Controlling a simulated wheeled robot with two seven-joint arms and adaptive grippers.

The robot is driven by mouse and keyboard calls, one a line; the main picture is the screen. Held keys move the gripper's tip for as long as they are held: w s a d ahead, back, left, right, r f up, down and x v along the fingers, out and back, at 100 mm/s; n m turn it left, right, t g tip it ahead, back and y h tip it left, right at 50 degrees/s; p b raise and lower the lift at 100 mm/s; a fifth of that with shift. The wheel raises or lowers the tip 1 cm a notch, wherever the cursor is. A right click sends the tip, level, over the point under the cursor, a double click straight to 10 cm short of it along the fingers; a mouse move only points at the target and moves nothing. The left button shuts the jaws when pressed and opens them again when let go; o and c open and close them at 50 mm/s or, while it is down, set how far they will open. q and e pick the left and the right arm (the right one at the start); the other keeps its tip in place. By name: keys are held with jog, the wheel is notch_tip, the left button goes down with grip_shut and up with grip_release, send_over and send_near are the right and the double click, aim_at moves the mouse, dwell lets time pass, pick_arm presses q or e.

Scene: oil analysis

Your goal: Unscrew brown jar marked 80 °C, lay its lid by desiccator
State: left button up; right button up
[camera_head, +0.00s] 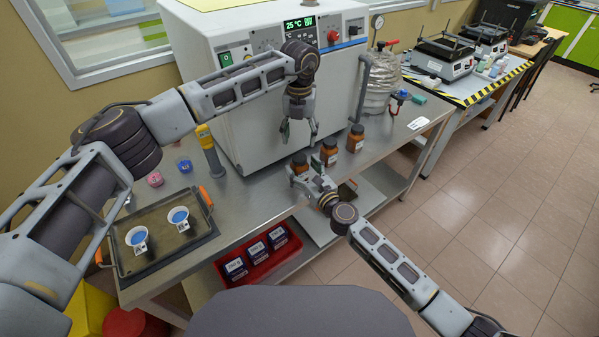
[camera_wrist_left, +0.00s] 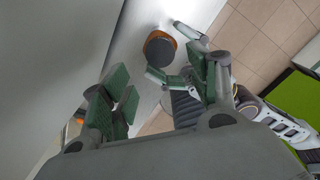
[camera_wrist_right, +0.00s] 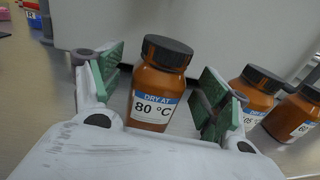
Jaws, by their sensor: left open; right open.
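The brown jar marked 80 °C (camera_wrist_right: 152,98) stands upright between the spread fingers of my right gripper (camera_wrist_right: 155,92). Its black lid (camera_wrist_right: 167,51) is on. In the head view the jar (camera_head: 299,159) is the leftmost of three on the steel bench, with my right gripper (camera_head: 303,180) at its near side. My left gripper (camera_head: 299,132) hangs open and empty above the jar, fingers pointing down. The left wrist view shows the lid (camera_wrist_left: 160,47) beyond the open left fingers (camera_wrist_left: 160,95). The desiccator (camera_head: 379,83), clear with a red-handled valve, stands at the back right of the bench.
Two more brown jars (camera_head: 329,151) (camera_head: 355,138) stand close to the right. The white oven (camera_head: 265,80) rises directly behind. A dark tray (camera_head: 160,262) with two white dishes lies at the left. Bare bench (camera_head: 400,125) lies before the desiccator.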

jog(key=shift+x, duration=0.95)
jog(key=shift+c, duration=0.4)
grip_shut()
pick_arm(q)
jog(key=shift+s+d+f, duration=0.1)
